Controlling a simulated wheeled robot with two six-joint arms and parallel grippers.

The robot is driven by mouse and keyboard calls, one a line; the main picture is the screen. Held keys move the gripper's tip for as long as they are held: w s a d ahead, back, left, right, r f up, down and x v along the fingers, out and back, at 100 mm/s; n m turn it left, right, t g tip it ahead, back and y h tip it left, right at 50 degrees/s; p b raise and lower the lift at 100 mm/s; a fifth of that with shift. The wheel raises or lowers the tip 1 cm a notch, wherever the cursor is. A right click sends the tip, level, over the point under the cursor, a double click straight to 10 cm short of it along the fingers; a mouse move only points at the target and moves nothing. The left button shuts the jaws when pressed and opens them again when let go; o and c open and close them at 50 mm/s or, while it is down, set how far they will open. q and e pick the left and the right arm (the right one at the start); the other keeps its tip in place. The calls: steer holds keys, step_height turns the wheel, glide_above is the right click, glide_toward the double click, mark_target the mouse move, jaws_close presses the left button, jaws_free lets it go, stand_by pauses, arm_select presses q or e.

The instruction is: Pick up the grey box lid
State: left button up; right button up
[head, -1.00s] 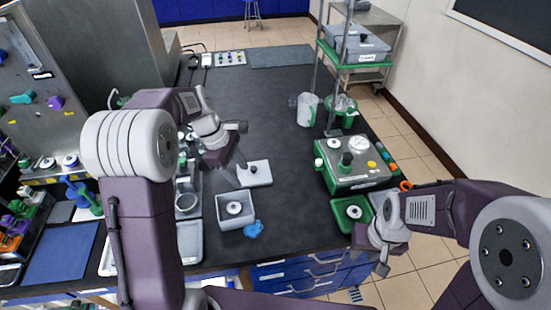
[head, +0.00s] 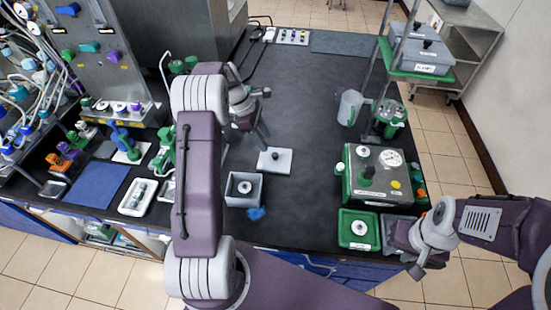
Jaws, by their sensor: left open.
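The grey box lid (head: 280,167) is a flat pale-grey plate with a small dark knob, lying on the dark bench top in the head view. The open grey box (head: 231,200) stands just in front of it and to the left, with a round white-and-dark item inside. My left gripper (head: 262,141) is open and empty, close to the lid's far left edge; contact cannot be told. My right gripper (head: 416,271) hangs past the bench's front right corner, and its jaws are too small to judge.
A blue crumpled item (head: 255,214) lies by the box. A green tray (head: 345,240) and a green-edged grey unit (head: 362,195) with a gauge stand at right, below a shelf post. The bench behind the lid is clear.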

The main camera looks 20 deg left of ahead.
mark_target(275, 154)
arm_select(q)
steer(key=x, duration=0.2)
steer(key=shift+w+d+f, duration=0.15)
steer(key=shift+d+f, duration=0.15)
steer(key=shift+d, duration=0.05)
steer(key=shift+f, duration=0.35)
steer(key=x, duration=0.2)
steer(key=p+x, duration=0.1)
steer(key=x, duration=0.2)
steer(key=shift+w+a, duration=0.1)
steer(key=shift+w, duration=0.15)
steer(key=shift+r, duration=0.1)
jaws_close()
